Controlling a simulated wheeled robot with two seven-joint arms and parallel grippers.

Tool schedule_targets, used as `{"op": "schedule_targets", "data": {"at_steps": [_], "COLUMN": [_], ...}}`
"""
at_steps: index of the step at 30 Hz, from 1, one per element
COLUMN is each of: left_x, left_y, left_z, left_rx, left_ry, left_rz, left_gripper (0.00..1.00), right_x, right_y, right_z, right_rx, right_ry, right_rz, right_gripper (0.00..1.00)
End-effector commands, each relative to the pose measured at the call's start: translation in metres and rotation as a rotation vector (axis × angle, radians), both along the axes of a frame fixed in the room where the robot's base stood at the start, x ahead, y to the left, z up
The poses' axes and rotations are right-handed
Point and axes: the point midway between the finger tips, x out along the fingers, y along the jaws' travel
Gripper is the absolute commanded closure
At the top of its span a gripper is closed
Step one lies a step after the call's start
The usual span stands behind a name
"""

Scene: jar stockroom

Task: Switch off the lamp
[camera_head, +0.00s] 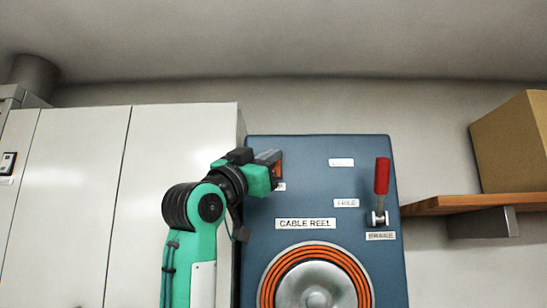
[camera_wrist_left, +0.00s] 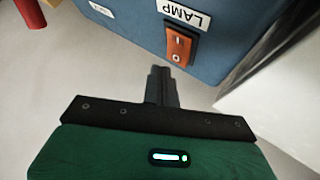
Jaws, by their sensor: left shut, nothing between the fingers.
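The lamp switch (camera_wrist_left: 180,46) is an orange rocker in a dark frame on the blue panel, beside a white LAMP label (camera_wrist_left: 187,14). Marks show on its face, a round one at the end nearer my fingers. In the head view a bit of the orange switch (camera_head: 279,170) shows beside my left gripper (camera_head: 272,158), which covers the rest. In the left wrist view the left gripper (camera_wrist_left: 160,72) is shut and empty, its fingertips close to the switch's round-marked end. I cannot tell whether they touch. My right gripper is in neither view.
The blue panel (camera_head: 310,180) also carries a red-handled lever (camera_head: 382,178) and an orange cable reel (camera_head: 316,280). White cabinets (camera_head: 80,190) stand at left. A wooden shelf (camera_head: 450,203) with a cardboard box (camera_head: 510,145) is at right.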

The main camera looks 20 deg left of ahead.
Motion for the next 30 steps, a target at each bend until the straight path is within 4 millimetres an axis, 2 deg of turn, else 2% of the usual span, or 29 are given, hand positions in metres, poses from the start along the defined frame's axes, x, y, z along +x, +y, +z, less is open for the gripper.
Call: {"op": "schedule_targets", "data": {"at_steps": [12,30], "left_x": [-0.0002,-0.0002], "left_y": [-0.0002,-0.0002], "left_z": [0.0,0.0], "left_rx": [0.0,0.0], "left_ry": [0.0,0.0], "left_rz": [0.0,0.0], "left_gripper": [1.0,1.0], "right_x": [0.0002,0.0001], "right_y": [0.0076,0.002], "right_z": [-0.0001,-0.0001], "right_rx": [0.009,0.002], "right_ry": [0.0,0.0], "right_rz": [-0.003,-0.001], "right_gripper": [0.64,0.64]}}
